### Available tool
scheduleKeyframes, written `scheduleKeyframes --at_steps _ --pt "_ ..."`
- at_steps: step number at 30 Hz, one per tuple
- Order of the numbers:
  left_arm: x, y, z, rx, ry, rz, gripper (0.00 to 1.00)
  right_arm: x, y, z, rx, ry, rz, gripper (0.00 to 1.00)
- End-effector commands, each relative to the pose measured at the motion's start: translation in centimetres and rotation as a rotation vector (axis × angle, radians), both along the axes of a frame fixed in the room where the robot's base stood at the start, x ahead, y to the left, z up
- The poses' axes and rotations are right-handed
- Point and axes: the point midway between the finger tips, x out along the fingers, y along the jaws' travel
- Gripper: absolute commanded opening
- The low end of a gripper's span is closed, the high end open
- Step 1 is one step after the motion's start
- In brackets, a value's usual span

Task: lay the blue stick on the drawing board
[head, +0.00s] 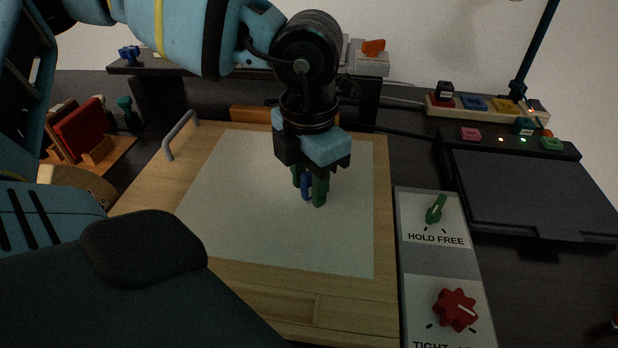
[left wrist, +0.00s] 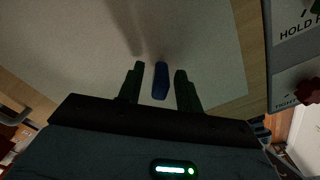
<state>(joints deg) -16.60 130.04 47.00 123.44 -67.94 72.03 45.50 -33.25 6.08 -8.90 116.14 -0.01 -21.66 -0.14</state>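The blue stick (head: 306,187) is a short dark-blue piece over the white sheet on the wooden drawing board (head: 350,306). In the left wrist view the stick (left wrist: 160,81) lies between the two green fingers, with a small gap on each side. My left gripper (head: 309,188) points down over the middle of the sheet and is open around the stick; it also shows in the left wrist view (left wrist: 160,88). I cannot tell whether the stick touches the sheet. My right gripper is not in view.
The white sheet (head: 245,215) is otherwise clear. A grey handle (head: 178,133) stands at the board's left edge. A panel with a green knob (head: 436,209) and a red knob (head: 456,309) lies right of the board. A dark pad (head: 535,190) sits farther right.

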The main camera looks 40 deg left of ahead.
Motion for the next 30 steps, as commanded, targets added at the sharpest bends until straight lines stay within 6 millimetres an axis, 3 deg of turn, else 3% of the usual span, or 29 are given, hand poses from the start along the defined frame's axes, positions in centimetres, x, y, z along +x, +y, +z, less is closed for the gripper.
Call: scheduleKeyframes --at_steps 5,15,21,30 --pt "0.1 0.0 1.3 0.001 -0.005 0.001 0.35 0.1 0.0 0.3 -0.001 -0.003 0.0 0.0" --pt "0.1 0.0 8.0 0.002 -0.006 0.001 0.35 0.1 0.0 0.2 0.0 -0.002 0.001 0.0" --pt "0.1 0.0 11.0 0.001 -0.002 0.0 0.35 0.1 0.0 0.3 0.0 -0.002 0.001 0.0" --pt "0.0 0.0 12.4 -0.001 0.001 -0.001 0.35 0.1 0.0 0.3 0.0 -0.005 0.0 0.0"
